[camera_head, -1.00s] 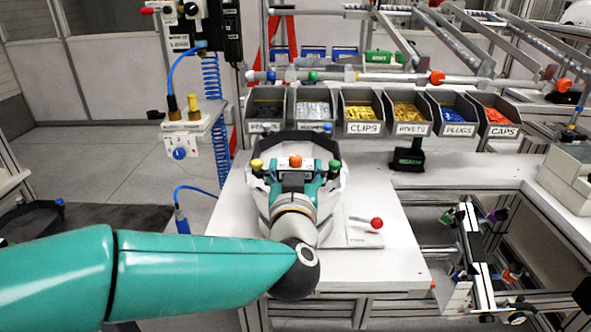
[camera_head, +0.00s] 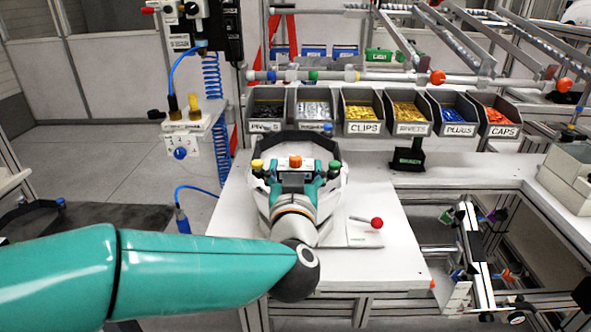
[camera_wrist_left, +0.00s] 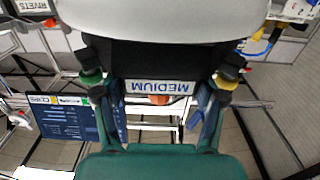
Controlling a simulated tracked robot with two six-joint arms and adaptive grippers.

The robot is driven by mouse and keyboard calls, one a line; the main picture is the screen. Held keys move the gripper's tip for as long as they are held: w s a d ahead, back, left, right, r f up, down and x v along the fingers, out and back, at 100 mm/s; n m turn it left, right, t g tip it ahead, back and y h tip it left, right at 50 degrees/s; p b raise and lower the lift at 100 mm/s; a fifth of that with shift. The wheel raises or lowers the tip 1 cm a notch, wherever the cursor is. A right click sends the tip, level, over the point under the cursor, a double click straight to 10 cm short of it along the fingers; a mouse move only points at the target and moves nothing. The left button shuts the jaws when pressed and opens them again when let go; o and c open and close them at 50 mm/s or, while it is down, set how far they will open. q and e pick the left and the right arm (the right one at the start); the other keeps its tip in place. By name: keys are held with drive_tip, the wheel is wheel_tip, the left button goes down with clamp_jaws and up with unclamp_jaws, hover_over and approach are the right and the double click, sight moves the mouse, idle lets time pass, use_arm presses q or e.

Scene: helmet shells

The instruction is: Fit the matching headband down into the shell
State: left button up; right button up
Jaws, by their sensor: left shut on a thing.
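My left gripper (camera_head: 296,178) is over the table's near middle and is shut on the headband (camera_head: 299,139), a dark band with a white plate reading MEDIUM (camera_wrist_left: 158,87). In the left wrist view, the gripper's fingers (camera_wrist_left: 158,92) reach to either side of that plate. Green and yellow knobs show near the fingertips. The pale shell (camera_head: 338,192) lies around and below the gripper; a pale rounded surface (camera_wrist_left: 165,18) fills the top of the left wrist view. The gripper hides most of the shell's inside, so how deep the band sits cannot be told. My right gripper is not in view.
A row of grey bins, including clips (camera_head: 362,111) and caps (camera_head: 497,116), stands at the back. A red-knobbed lever (camera_head: 376,223) is right of the shell. The white table (camera_head: 375,265) is clear at its front right. A metal rack (camera_head: 475,262) stands lower right.

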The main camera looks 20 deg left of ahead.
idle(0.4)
use_arm(q)
drive_tip(key=shift+f+b, duration=1.05)
drive_tip(key=shift+f, duration=0.45)
drive_tip(key=o, duration=1.3)
drive_tip(key=shift+c, duration=0.2)
drive_tip(key=shift+s+d, duration=0.1)
drive_tip(key=v, duration=1.1)
drive_tip(key=shift+s, duration=0.35)
drive_tip(key=shift+d, duration=0.1)
